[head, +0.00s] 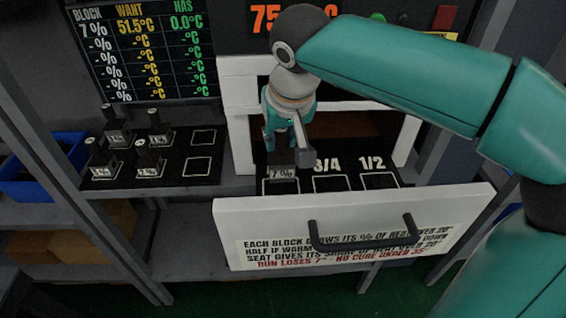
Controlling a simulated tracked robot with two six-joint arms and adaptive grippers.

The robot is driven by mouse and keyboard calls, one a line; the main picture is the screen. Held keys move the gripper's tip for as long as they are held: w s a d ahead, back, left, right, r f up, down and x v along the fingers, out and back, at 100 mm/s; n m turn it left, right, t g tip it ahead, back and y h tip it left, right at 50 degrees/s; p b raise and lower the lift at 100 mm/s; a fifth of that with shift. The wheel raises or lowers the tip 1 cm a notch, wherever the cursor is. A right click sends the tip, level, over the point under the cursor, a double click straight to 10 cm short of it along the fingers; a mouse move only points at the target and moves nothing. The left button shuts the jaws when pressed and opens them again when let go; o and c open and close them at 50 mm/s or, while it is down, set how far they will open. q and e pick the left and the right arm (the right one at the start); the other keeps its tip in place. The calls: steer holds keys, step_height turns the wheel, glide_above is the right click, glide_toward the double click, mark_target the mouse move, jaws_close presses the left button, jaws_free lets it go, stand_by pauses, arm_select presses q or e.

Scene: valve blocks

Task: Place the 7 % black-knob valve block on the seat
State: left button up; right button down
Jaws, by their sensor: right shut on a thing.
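The 7 % valve block (283,172) is at the left end of the open drawer, its label facing me. My right gripper (286,145) comes down from above and is shut on the block's upper part. The fingers hide the knob. The block is over or on the leftmost marked square; I cannot tell whether it touches the surface. The label behind that square is hidden by the block and gripper. The squares marked 3/4 (330,183) and 1/2 (379,181) are empty. My left gripper is not in view.
A black tray (181,182) at left holds several black-knob blocks (117,139) and has empty squares on its right. The white drawer front (225,216) with a dark handle (362,243) stands out toward me. A board (140,48) reads 7 %, 51.5°C, 0.0°C.

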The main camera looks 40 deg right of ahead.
mark_target(282, 156)
steer(key=shift+f+b, duration=0.4)
steer(key=shift+f, duration=2.25)
steer(key=shift+f, duration=0.1)
steer(key=c, duration=0.9)
jaws_free()
steer(key=p+v, duration=0.2)
steer(key=v, duration=1)
steer(key=shift+s, duration=0.1)
